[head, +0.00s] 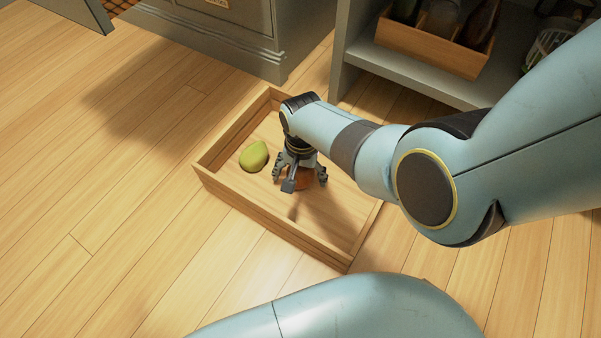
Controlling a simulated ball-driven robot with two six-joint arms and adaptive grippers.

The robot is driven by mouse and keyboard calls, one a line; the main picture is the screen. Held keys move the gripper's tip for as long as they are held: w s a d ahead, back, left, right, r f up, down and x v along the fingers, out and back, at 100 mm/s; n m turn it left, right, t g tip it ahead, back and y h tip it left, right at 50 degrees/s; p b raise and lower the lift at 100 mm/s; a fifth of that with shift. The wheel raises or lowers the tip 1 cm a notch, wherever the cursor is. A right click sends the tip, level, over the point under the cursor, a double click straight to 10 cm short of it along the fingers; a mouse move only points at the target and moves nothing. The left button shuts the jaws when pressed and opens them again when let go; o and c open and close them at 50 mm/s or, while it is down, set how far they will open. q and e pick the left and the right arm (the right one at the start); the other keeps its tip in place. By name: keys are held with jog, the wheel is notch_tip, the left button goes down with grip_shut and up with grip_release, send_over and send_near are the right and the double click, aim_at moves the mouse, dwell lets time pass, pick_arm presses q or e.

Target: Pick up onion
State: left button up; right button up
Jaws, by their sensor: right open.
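A brown-orange round thing, which looks like the onion (305,179), lies in a shallow wooden tray (270,220) on the floor. It is partly hidden by my right gripper (298,183). The right gripper points down into the tray, with its open fingers around or just above the onion; I cannot tell whether they touch it. A yellow-green fruit (254,156), like a pear or mango, lies in the tray to the left of the gripper. My left gripper is not in view.
A grey cabinet (235,35) stands behind the tray. A grey shelf unit (420,76) at the upper right holds a wooden box (428,52) with dark items and a basket (548,42). The wooden floor (90,180) on the left is clear.

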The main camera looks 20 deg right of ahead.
jog(key=c, duration=1.3)
jog(key=shift+c, duration=0.3)
jog(key=shift+r, duration=0.1)
